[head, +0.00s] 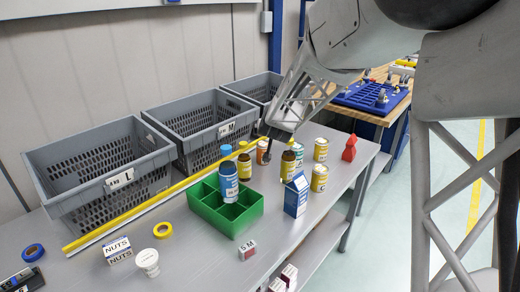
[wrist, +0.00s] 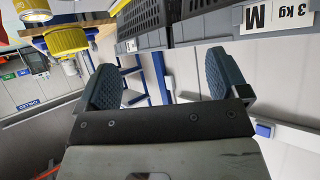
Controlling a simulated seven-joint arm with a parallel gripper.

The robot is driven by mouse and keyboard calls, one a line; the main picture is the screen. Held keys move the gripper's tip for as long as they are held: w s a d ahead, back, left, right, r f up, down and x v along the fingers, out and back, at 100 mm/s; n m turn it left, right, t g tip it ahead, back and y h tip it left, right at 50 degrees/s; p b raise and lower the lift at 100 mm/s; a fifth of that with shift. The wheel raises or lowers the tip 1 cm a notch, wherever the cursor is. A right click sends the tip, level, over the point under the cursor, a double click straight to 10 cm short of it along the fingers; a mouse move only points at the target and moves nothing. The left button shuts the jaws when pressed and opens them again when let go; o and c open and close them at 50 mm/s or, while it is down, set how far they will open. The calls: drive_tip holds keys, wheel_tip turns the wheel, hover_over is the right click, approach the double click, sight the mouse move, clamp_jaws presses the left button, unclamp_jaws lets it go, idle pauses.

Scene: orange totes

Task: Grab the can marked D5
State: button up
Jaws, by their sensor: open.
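A blue-and-white carton (head: 296,195) and a red object (head: 349,148) stand nearby. Grey crates (head: 100,168) line the back behind a yellow strip (head: 150,200).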

drive_tip(key=t+h, duration=0.2)
hover_over(263, 147)
drive_tip(key=s, duration=0.2)
wheel_tip(263, 147, down, 6)
drive_tip(key=shift+m, duration=0.3)
drive_tip(key=shift+f, duration=0.2)
drive_tip(key=shift+f, duration=2.8)
drive_tip(key=shift+f, duration=0.55)
drive_tip(key=shift+x, duration=2.55)
drive_tip(key=shift+a, duration=0.15)
drive_tip(key=c, duration=1.3)
